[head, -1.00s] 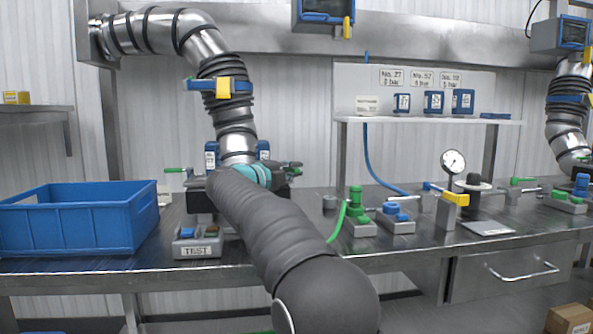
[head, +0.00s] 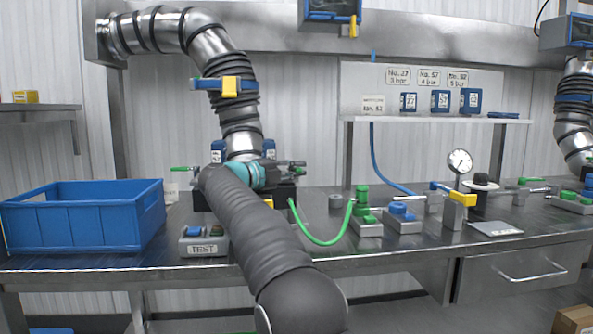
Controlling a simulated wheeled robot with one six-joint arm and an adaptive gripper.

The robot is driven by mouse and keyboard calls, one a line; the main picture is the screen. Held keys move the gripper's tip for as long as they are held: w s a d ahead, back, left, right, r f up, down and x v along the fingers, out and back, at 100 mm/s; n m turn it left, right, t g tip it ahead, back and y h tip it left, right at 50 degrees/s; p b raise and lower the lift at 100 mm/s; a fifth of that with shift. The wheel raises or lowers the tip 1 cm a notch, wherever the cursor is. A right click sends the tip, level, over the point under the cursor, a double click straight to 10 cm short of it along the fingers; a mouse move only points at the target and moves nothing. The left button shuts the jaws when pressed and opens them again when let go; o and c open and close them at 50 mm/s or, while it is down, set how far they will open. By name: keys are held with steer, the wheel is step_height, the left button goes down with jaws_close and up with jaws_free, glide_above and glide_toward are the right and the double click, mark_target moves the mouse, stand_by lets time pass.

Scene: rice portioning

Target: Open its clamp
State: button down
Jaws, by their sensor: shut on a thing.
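A dark fixture (head: 283,193) stands on the bench below the large corrugated metal duct, with blue parts behind it. A green-tipped clamp handle (head: 181,169) sticks out at its left. At the right, my gripper (head: 294,167) reaches past the teal ring of my wrist, and a bit of green shows at its dark fingers. It is shut, apparently on the right clamp handle; the grip is too small to make out clearly. My grey arm hides most of the fixture's front. A green hose (head: 318,243) runs from the fixture to a green-capped valve block (head: 364,213).
A blue crate (head: 85,232) stands left on the bench. A TEST button box (head: 203,243) sits at the front edge. Right are a blue-capped block (head: 402,216), a dial gauge (head: 459,162) and a flat plate (head: 495,229). A shelf (head: 440,119) holds several blue boxes.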

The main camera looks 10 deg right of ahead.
steer(key=c, duration=1.2)
jaws_free()
